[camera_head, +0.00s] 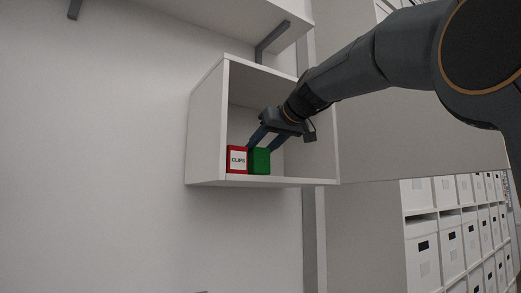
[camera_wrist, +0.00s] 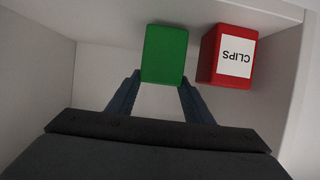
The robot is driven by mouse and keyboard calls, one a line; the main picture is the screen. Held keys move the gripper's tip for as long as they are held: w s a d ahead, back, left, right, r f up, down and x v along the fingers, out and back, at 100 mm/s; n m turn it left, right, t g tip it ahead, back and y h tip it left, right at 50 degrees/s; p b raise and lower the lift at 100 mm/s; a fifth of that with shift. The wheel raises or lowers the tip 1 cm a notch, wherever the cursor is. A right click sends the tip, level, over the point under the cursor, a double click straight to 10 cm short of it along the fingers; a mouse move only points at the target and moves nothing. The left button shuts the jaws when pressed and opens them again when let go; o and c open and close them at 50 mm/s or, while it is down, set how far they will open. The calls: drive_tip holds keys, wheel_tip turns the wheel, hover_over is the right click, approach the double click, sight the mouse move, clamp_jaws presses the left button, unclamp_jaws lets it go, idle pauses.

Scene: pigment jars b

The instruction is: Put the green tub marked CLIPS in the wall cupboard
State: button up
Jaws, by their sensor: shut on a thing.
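A green tub (camera_head: 260,161) is in the open wall cupboard (camera_head: 206,132), at its floor near the front edge. My gripper (camera_head: 260,143) reaches into the cupboard from the right and is shut on the green tub. In the wrist view the green tub (camera_wrist: 164,54) sits between the two finger tips (camera_wrist: 161,82). No marking shows on its visible sides. Whether its base touches the cupboard floor I cannot tell for sure.
A red tub (camera_head: 237,160) with a white CLIPS label stands close on the left of the green tub; it also shows in the wrist view (camera_wrist: 208,55). A shelf (camera_head: 235,22) hangs above the cupboard. White boxes (camera_head: 451,250) fill racks at right. The cupboard's right part is free.

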drive_tip(key=shift+f, duration=0.35)
drive_tip(key=shift+f, duration=0.1)
drive_tip(key=shift+f, duration=0.1)
drive_tip(key=o, duration=1.2)
drive_tip(key=shift+r, duration=0.2)
drive_tip(key=shift+s+d+r, duration=0.15)
drive_tip(key=shift+s+d, duration=0.1)
drive_tip(key=shift+s, duration=0.05)
drive_tip(key=b+v, duration=0.3)
drive_tip(key=v, duration=0.8)
drive_tip(key=shift+s+b, duration=0.2)
drive_tip(key=shift+b, duration=0.2)
drive_tip(key=shift+w, duration=0.1)
